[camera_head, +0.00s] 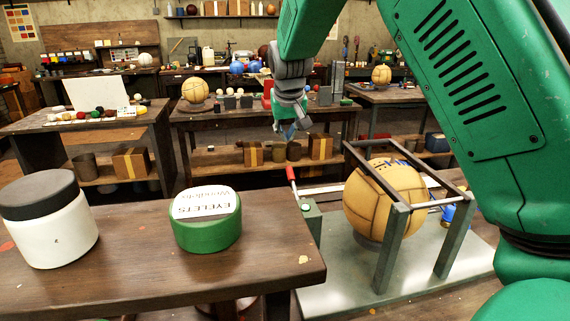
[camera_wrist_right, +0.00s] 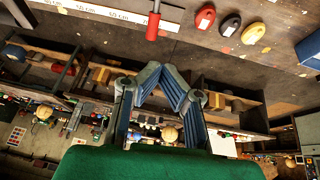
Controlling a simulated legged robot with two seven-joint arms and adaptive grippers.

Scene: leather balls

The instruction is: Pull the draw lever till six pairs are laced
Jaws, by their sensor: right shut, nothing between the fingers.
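The tan leather ball (camera_head: 384,199) sits in a grey metal frame (camera_head: 392,240), with blue lacing near its top. A lever with a red grip (camera_head: 291,174) stands at the frame's left side, by a small grey-green box. My right gripper (camera_head: 289,132) is shut and empty, above and apart from the red grip. In the right wrist view its fingers (camera_wrist_right: 160,72) meet in a peak, and a red handle (camera_wrist_right: 153,24), seemingly the lever's, is beyond them. My left gripper is out of view.
A green tin labelled EYELETS (camera_head: 208,222) and a white jar with a dark lid (camera_head: 51,222) stand on the near wooden bench (camera_head: 135,276). A metal base plate (camera_head: 345,290) lies under the frame. Tables with more balls stand behind.

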